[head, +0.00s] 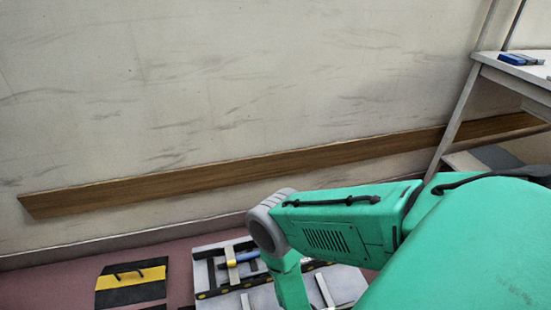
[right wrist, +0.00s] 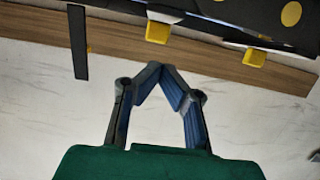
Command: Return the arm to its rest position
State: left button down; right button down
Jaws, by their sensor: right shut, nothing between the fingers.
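My right arm (head: 340,222), green with a grey joint, comes in from the right in the head view and bends down at its far end. Its gripper cannot be made out there. In the right wrist view my right gripper (right wrist: 168,74) has its two blue-grey fingers meeting at the tips, shut with nothing between them. Beyond the fingers are the pale wall and a wooden rail. My left arm and gripper are not in view.
A scuffed pale wall (head: 250,90) with a wooden rail (head: 200,187) stands ahead. A light panel (head: 205,282) with bars lies below the arm. A black-and-yellow plate (head: 130,282) is at lower left. A white table (head: 515,76) bears a blue item (head: 515,59) at right.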

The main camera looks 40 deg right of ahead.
jog(key=s, duration=0.1)
jog(key=s+f, duration=0.1)
jog(key=s, duration=0.1)
jog(key=shift+a+f, duration=0.2)
jog(key=shift+a, duration=0.3)
jog(key=shift+r, duration=0.1)
